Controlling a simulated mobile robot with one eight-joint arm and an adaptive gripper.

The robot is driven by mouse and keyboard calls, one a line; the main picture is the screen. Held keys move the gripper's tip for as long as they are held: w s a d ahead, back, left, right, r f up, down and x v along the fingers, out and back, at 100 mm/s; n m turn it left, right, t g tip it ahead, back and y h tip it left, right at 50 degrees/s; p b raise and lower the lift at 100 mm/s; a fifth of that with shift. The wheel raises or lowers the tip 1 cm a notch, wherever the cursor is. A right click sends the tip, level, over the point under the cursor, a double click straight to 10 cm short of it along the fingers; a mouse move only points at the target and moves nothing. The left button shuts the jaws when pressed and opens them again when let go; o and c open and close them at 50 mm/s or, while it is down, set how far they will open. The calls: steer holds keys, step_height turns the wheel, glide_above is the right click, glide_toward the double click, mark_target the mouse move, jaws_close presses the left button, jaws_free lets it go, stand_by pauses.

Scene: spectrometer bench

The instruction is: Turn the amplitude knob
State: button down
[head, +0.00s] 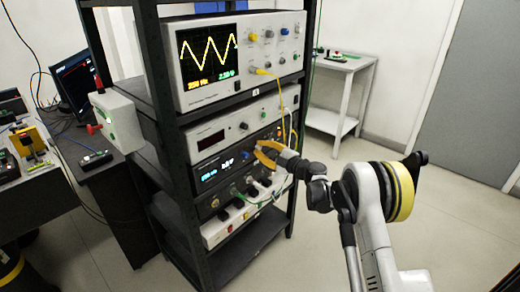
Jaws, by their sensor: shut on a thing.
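The rack unit with the lit blue-white display (222,170) sits on a middle shelf of the dark rack, its front panel facing my arm. My gripper (258,151) reaches in from the right, its orange-yellow fingertips at the right part of this unit's panel. The fingers are shut on a small knob there, which they mostly hide. I cannot read a label to tell if it is the amplitude knob. The oscilloscope (232,62) above shows a large yellow zigzag trace with number readouts below it.
The rack's dark front post (163,110) stands left of the panels. Cables (278,100) hang in front of the units on the right. A power strip (216,233) lies lower down. A side table (345,58) stands behind; floor at right is clear.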

steer(key=c, duration=1.3)
jaws_free()
steer(key=v, duration=1.2)
